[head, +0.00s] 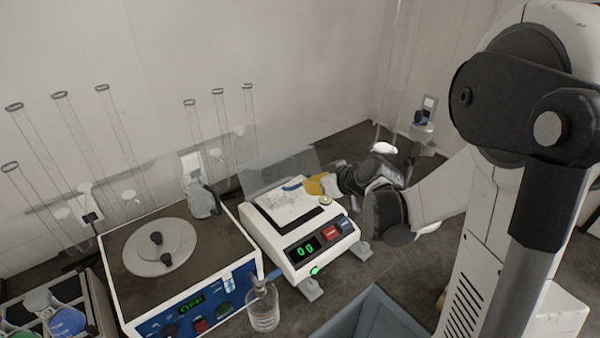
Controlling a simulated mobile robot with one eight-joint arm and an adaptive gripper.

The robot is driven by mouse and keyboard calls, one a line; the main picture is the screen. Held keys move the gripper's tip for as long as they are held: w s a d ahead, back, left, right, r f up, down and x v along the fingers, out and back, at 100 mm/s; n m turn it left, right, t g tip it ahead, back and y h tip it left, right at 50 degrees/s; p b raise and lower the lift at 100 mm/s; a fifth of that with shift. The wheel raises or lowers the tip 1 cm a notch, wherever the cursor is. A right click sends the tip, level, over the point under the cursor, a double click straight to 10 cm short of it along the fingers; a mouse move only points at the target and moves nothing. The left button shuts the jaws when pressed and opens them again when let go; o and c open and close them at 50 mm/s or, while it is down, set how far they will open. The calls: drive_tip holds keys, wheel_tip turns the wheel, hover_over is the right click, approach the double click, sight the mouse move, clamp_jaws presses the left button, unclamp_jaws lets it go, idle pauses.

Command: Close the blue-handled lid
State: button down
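A white balance (284,255) with a green "0 g" readout stands on the bench in the middle of the head view. A clear grey panel (270,172), which looks like its lid, stands tilted up at the back of the balance. A small blue piece (292,186), likely the lid's handle, shows above the pale top of the balance. My gripper (316,185) reaches in from the right, its yellow fingertips right beside the blue piece. I cannot tell whether they touch it or how far apart the fingers are.
A blue-fronted device (190,307) with a round grey plate stands left of the balance. A glass bottle (262,308) stands in front between them. Tall glass tubes (72,125) stand behind. A rack with flasks (62,318) is at lower left, a grey-blue bin (372,318) at lower front.

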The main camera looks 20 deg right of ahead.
drive_tip(key=s+f+b, duration=0.1)
drive_tip(key=f+b, duration=0.1)
drive_tip(key=f, duration=0.1)
drive_tip(key=s+d+f+b, duration=0.1)
drive_tip(key=f+b, duration=0.2)
drive_tip(key=s+f+b, duration=0.2)
drive_tip(key=f, duration=0.2)
drive_tip(key=shift+d, duration=0.15)
drive_tip(key=shift+r, duration=0.2)
